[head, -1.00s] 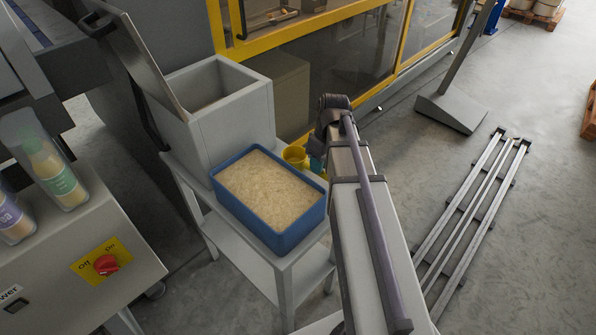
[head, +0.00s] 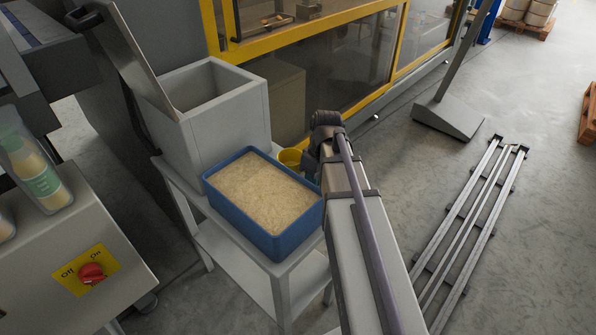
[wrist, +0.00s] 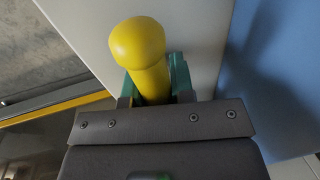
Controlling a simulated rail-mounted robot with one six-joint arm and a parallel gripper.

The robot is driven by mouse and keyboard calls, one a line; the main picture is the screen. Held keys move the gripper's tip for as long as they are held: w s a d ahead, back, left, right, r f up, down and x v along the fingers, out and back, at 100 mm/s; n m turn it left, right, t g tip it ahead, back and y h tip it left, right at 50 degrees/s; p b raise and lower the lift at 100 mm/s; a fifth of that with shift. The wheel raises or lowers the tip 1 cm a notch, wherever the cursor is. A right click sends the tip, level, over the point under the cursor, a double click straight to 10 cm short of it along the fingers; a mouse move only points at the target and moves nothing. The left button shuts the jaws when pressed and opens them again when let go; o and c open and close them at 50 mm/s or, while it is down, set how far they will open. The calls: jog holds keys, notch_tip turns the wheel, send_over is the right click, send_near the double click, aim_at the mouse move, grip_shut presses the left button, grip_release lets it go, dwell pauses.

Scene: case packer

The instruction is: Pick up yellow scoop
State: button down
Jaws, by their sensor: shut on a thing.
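The yellow scoop (head: 290,158) shows in the head view beside the far right side of the blue tub, partly hidden by my arm. In the wrist view its yellow handle with a rounded knob end (wrist: 138,45) stands between the green-tipped fingers of my gripper (wrist: 154,82). My gripper is shut on the handle. In the head view the fingers are mostly hidden behind my arm. I cannot tell whether the scoop touches the stand below.
A blue tub (head: 240,227) full of pale grains stands on a light grey stand (head: 262,285). An open grey bin (head: 225,125) is behind it. A yellow-framed machine (head: 330,85) is close behind. A control box with a red switch (head: 92,273) is at left.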

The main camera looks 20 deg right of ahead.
jog(key=shift+r, duration=0.1)
notch_tip(320, 180, up, 10)
jog(key=p, duration=1)
jog(key=shift+r, duration=0.1)
jog(key=shift+f, duration=0.2)
